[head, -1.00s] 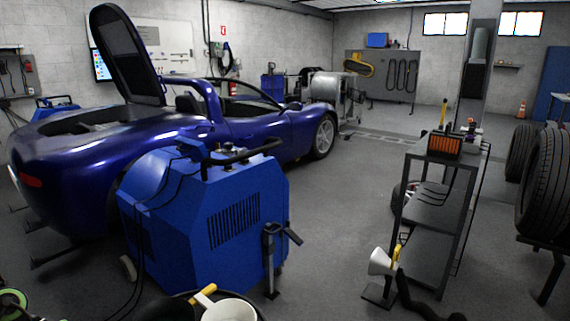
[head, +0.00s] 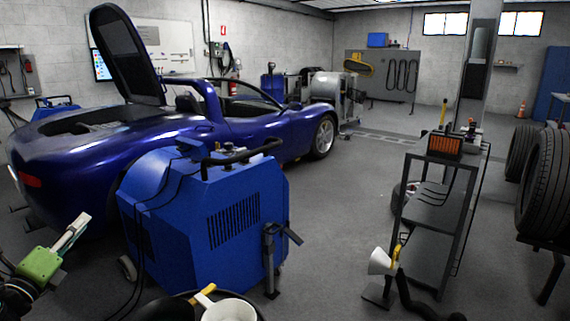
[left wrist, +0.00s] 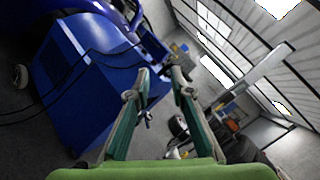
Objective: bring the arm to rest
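My left gripper (head: 80,224) shows at the lower left of the head view, with a green body and pale fingers pointing up and to the right. In the left wrist view its two green-sided fingers (left wrist: 161,76) stand apart with a clear gap, and nothing is between them. In the head view it is left of the blue dynamometer unit (head: 215,215) and in front of the blue car's rear (head: 80,175). The blue unit (left wrist: 85,75) also fills the left of the wrist view.
A dark shelf rack (head: 432,210) with an orange-fronted box (head: 444,146) stands at the right. A white funnel (head: 380,262) is by its foot. Tyres (head: 542,190) are at the far right. The middle floor is open.

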